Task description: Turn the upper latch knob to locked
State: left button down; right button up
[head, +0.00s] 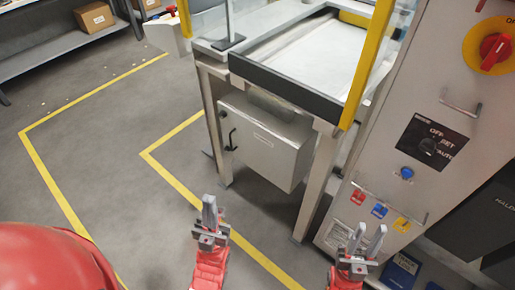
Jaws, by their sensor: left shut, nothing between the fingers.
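A grey metal cabinet (268,143) hangs under the workbench, left of the tall control panel. On its left edge a small dark knob (223,114) sits above a dark handle (231,140); the knob looks like the upper latch, but its setting is too small to read. My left gripper (209,204) is shut and empty, low in front of the cabinet and apart from it. My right gripper (367,236) is open and empty, in front of the control panel's lower part.
The workbench (287,101) has a dark front edge and a yellow post (368,65). The control panel (395,120) carries a red rotary switch (495,52), a black selector plate (433,141) and hanging coloured padlocks (379,210). Open floor with yellow lines lies left.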

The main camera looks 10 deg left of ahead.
aim_at(222, 114)
jog(key=i+j, duration=0.1)
jog(key=j, duration=0.3)
jog(key=i+j, duration=0.15)
jog(key=j, duration=0.2)
jog(key=i+j+u, duration=0.1)
jog(key=j, duration=0.3)
jog(key=i+j, duration=0.1)
jog(key=j, duration=0.25)
jog(key=i+j, duration=0.15)
jog(key=j, duration=0.25)
jog(key=i+j, duration=0.1)
jog(key=j, duration=0.25)
jog(key=u, duration=0.05)
